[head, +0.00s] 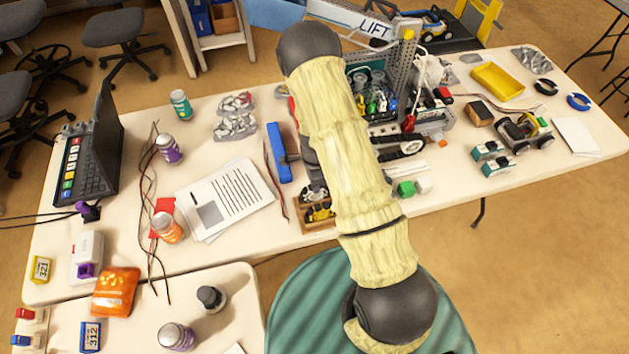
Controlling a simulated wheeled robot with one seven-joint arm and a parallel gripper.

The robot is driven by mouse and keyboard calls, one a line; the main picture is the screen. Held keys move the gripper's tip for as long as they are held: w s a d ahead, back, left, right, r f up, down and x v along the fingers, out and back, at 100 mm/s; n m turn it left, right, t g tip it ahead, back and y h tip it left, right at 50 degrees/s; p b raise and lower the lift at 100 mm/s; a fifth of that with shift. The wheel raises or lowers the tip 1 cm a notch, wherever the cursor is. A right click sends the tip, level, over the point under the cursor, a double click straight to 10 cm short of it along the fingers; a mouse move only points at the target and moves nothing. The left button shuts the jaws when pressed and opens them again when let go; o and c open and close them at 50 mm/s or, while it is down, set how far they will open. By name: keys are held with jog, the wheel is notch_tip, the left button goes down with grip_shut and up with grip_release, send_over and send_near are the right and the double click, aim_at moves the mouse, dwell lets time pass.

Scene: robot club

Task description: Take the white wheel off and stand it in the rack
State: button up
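My arm crosses the middle of the head view and covers part of the table. A dark grey piece, perhaps my gripper (309,168), shows at the arm's left edge, above a small wooden box (314,227) holding black and yellow parts. Its fingertips are not clear, so I cannot tell if it is open or shut. A large robot build (386,92) with tracks and a perforated metal frame stands behind the arm, partly covered. I cannot make out a white wheel, nor clearly identify a rack. A small wheeled vehicle (523,131) with dark wheels stands at the right.
A blue block (278,153), papers (224,196), loose wires and several bottles lie left of my arm. A yellow tray (497,82) is at back right.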

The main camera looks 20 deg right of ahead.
dwell(0.3)
jog(key=o, duration=1.1)
jog(key=shift+c, duration=0.2)
jog(key=shift+r+p, duration=2.8)
jog(key=shift+r, duration=0.65)
